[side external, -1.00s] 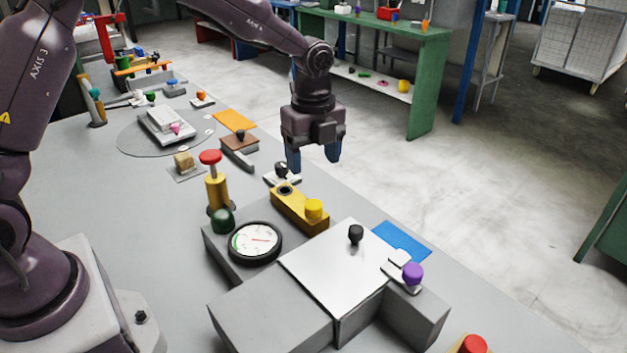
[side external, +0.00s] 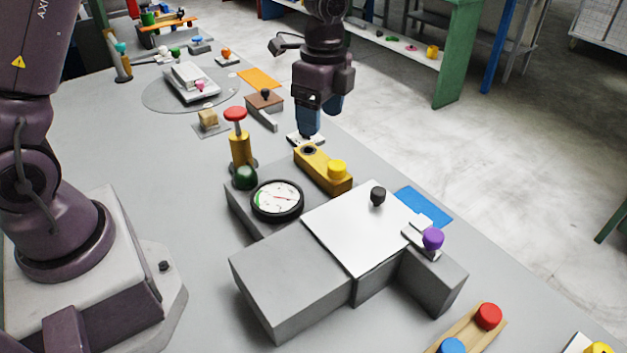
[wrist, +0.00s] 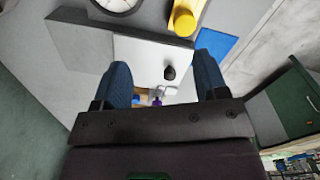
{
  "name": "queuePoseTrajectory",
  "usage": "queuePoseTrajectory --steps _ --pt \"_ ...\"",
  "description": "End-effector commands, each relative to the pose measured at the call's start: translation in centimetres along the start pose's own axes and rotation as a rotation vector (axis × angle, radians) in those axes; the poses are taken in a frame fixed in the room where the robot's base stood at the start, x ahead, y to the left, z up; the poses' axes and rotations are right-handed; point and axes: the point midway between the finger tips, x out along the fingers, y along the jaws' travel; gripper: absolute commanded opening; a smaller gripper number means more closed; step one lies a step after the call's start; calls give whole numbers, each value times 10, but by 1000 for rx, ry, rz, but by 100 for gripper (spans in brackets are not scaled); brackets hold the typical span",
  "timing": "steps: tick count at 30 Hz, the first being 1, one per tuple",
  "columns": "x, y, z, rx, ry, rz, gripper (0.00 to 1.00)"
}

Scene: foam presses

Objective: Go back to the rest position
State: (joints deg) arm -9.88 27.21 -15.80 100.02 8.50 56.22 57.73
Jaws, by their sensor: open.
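My gripper (side external: 321,112) is above the far end of the yellow block in the side view, pointing down, with nothing seen between its blue fingers. In the wrist view its two fingers (wrist: 165,84) are wide apart, with the press seen beyond them. The grey press (side external: 290,277) stands on the table with a white plate (side external: 352,236) on top, which carries a black knob (side external: 378,196). A round gauge (side external: 277,200) sits beside it. The yellow block (side external: 318,169) with a yellow knob (side external: 337,169) lies behind the plate.
A purple knob (side external: 433,238) is at the press's right end, near a blue mat (side external: 424,206). A red-topped yellow post (side external: 239,145) and green knob (side external: 245,177) stand left of the yellow block. Red and blue buttons (side external: 488,316) are at the front. Open floor lies to the right.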

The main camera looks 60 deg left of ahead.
Motion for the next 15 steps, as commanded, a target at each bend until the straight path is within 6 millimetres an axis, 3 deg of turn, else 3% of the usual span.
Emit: queuePoseTrajectory --steps 9,15 --pt "-62 79 48 -694 51 -129 67" --pt "-90 136 78 -1041 190 -202 67"
